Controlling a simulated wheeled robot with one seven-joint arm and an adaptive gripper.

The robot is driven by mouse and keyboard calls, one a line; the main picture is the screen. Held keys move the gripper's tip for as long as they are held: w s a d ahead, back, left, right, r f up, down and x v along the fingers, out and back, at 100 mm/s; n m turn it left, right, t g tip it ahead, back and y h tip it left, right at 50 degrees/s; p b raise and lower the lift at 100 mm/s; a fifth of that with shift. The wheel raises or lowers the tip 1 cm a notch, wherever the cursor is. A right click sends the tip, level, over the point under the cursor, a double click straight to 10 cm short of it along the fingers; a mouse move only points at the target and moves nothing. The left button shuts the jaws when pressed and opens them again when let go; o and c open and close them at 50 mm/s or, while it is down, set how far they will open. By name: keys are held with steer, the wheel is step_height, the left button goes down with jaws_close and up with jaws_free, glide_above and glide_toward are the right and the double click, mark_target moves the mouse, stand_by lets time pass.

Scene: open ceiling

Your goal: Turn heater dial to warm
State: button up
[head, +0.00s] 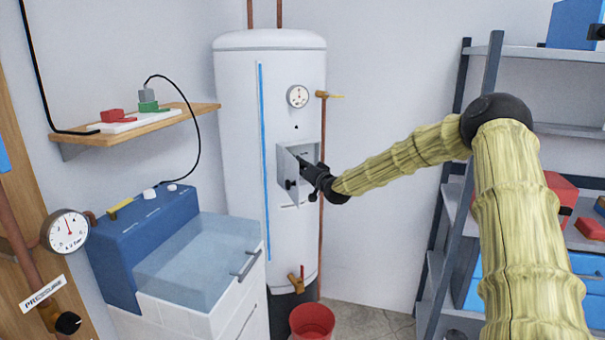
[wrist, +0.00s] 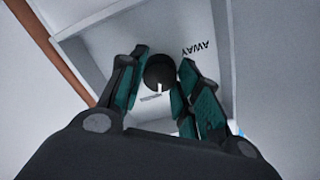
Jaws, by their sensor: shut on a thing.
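The heater (head: 235,120) is a tall white tank against the wall. Its control box (head: 284,158) has an open flap, and my gripper (head: 306,168) reaches into it. In the wrist view, the dial (wrist: 160,70) is a black round knob with a white mark pointing down in the picture. My gripper (wrist: 163,75) has a finger on each side of the dial and is shut on it. An upside-down "AWAY" label (wrist: 195,47) is at the upper right. Another label (wrist: 151,98) below the dial is too small to read. The fingers hide other parts of the panel.
A copper pipe (head: 322,230) runs along the heater's right side. A red bucket (head: 312,320) is on the floor below. Metal shelving (head: 455,230) stands at the right.

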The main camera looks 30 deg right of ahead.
steer(key=shift+d+f+m+b, duration=0.1)
steer(key=shift+m+b, duration=0.6)
steer(key=shift+m, duration=0.5)
steer(key=o, duration=1)
steer(key=shift+d, duration=0.1)
steer(key=shift+o, duration=0.2)
steer(key=shift+s, duration=0.1)
steer(key=s+a, duration=0.1)
steer(key=s, duration=1)
steer(key=shift+s, duration=0.4)
